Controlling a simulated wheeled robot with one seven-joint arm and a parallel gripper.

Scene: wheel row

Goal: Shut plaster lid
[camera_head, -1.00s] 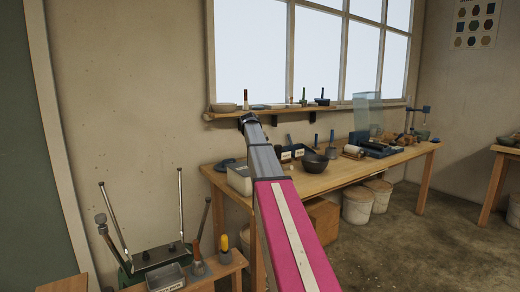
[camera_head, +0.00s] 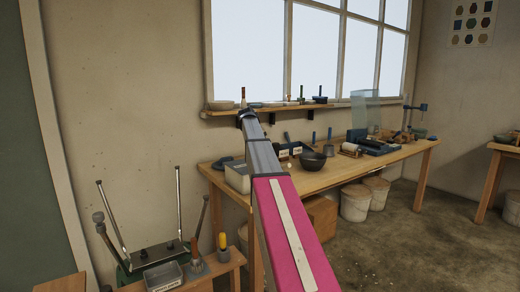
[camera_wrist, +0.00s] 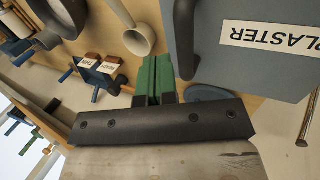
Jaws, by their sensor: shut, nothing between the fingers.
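My gripper (camera_wrist: 155,78) shows in the wrist view with its green fingertips together and nothing between them. Just right of the fingertips is a blue-grey flat panel (camera_wrist: 240,75) with a white PLASTER label (camera_wrist: 270,38), seen upside down. A dark bar-shaped handle (camera_wrist: 184,40) runs along the panel's left side, close to the fingertips. I cannot tell whether they touch, nor whether this panel is the lid or a wall of the container. In the head view my arm hides the gripper, and I cannot make out the plaster label there.
The wooden bench (camera_head: 345,180) carries a grey tray (camera_head: 237,178), a dark bowl (camera_head: 312,161) and several tools. A narrow shelf (camera_head: 290,108) runs under the window.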

